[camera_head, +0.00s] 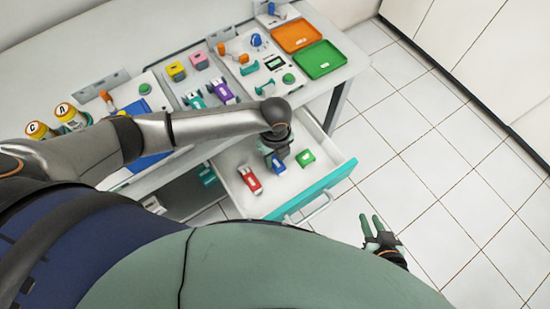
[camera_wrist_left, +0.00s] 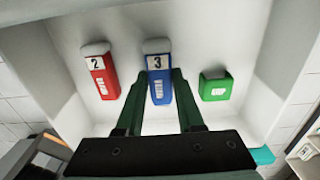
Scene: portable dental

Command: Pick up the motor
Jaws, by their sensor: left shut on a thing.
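A blue piece marked 3 (camera_wrist_left: 160,86) is in an open drawer (camera_head: 232,194) with a teal front; which piece is called the motor, I cannot tell. My left gripper (camera_wrist_left: 161,78) is shut on the blue piece, one dark green finger on each side of it. In the head view the blue piece (camera_head: 277,165) shows just below my left gripper (camera_head: 275,152). I cannot tell whether it is clear of the drawer floor. My right gripper (camera_head: 374,224) is open and empty, over the floor to the right of the drawer.
In the drawer, a red piece marked 2 (camera_head: 250,180) lies to the left and a green piece (camera_head: 306,158) to the right. The white table (camera_head: 340,62) above holds coloured parts, an orange tray (camera_head: 297,37) and a green tray (camera_head: 319,60). Tiled floor at right is clear.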

